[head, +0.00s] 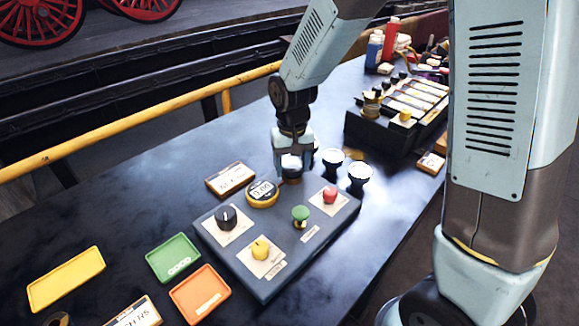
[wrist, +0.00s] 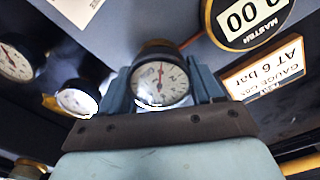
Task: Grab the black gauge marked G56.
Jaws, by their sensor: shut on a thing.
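My gripper (head: 292,152) is shut on a small round gauge (head: 291,166) with a white dial, just behind the grey control panel. The wrist view shows the gauge (wrist: 161,84) between the two fingers, its dial facing the camera and its red needle pointing nearly straight up. Its casing looks dark. I cannot read a G56 mark on it. Whether it still touches the table cannot be told. Two more white-dialled gauges, a nearer one (head: 358,175) and a farther one (head: 332,158), stand to the right of my gripper.
The grey panel (head: 285,278) carries several knobs and buttons. A yellow-rimmed MASTER display (head: 262,192) and a label plate (head: 230,178) lie left of my gripper. Green (head: 173,257), orange (head: 202,295) and yellow (head: 66,278) trays lie front left. A black rack (head: 365,131) stands back right.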

